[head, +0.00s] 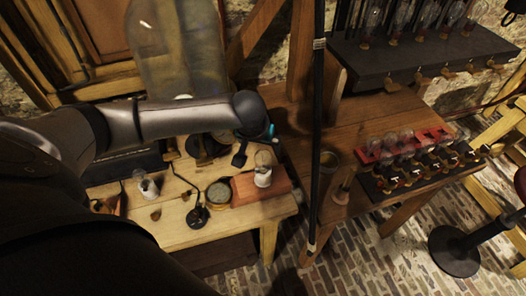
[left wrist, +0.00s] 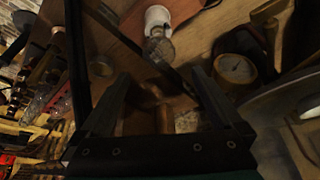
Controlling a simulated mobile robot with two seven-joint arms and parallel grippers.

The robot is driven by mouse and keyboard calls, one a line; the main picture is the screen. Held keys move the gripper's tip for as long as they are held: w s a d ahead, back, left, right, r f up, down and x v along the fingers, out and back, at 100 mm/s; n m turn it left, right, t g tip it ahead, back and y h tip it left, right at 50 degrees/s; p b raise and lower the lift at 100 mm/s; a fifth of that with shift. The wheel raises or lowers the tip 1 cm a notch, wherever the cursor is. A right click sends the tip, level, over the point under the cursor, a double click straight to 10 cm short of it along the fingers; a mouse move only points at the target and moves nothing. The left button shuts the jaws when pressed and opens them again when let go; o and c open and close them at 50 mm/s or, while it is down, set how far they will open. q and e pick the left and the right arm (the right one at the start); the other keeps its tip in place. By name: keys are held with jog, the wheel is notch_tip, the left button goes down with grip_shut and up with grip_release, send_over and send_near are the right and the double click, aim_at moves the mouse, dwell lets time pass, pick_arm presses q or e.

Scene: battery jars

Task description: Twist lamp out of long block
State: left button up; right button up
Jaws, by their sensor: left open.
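A lamp with a clear glass bulb and a white base (head: 263,176) stands on a reddish-brown block (head: 243,188) on the wooden bench. The lamp shows near the top of the left wrist view (left wrist: 158,22), on the reddish block. My left gripper (head: 240,158) hangs just left of the lamp, apart from it. In the left wrist view its two fingers (left wrist: 160,95) are spread with nothing gripped. A long dark block (head: 425,172) with several small lamps and a red block (head: 372,157) with several bulbs lie on the right table. I cannot tell which block is the long one.
A thin dark post (head: 318,130) stands between the bench (head: 180,232) and the right table (head: 352,125). A dark shelf (head: 410,55) with several bulbs hangs above.

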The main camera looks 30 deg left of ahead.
aim_at(263, 151)
pick_arm(q)
jog(key=shift+b+x, duration=0.3)
jog(key=shift+x, duration=2.55)
grip_shut()
jog(key=shift+r+n+p, duration=0.1)
jog(key=shift+n+p, duration=0.6)
jog(key=n+y+p, duration=0.1)
jog(key=n+p, duration=0.1)
jog(key=n, duration=0.1)
jog(key=shift+g, duration=0.4)
jog(key=shift+d+n+y+p, duration=0.1)
jog(key=shift+n+y+p, duration=0.3)
jog(key=shift+n, duration=0.2)
jog(key=shift+n+g, duration=0.3)
jog(key=shift+n, duration=0.1)
